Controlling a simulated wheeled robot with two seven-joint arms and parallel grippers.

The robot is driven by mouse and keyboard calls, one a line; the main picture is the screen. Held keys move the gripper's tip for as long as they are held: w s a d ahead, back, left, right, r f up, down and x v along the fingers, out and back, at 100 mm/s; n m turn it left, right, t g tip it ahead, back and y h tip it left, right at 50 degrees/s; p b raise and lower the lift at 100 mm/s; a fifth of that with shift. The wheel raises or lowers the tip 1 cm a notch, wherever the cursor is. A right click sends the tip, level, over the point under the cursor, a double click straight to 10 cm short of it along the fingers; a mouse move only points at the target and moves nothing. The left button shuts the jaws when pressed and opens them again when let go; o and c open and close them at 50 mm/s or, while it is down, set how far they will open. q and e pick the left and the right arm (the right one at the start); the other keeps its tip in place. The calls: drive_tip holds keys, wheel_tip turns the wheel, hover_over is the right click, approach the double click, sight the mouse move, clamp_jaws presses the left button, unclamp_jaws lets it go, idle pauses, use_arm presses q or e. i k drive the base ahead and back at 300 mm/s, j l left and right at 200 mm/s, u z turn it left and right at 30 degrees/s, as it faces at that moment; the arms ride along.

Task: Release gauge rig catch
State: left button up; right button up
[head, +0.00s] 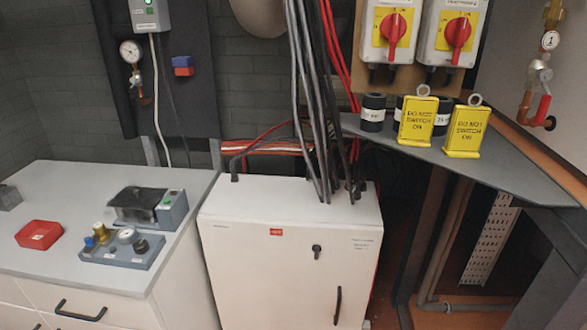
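A small grey rig (128,250) with a round gauge (127,236), a brass fitting, a blue knob and a black knob lies on the light grey worktop (60,195) at the left. I take it for the gauge rig. Behind it, touching or nearly so, is a grey box (172,212) with a dark top and a green button. I cannot make out a catch on either at this size. Neither of my grippers is in view.
A red tray (39,234) sits left of the rig. A white cabinet (290,262) stands right of the worktop, with cables above. Yellow warning tags (418,121) stand on a grey shelf (500,165) below red rotary switches (392,30). A wall gauge (131,51) hangs upper left.

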sight(90, 243)
drive_tip(key=u, duration=1.3)
drive_tip(key=l+z, duration=0.1)
drive_tip(key=l, duration=0.2)
drive_tip(key=k, duration=0.05)
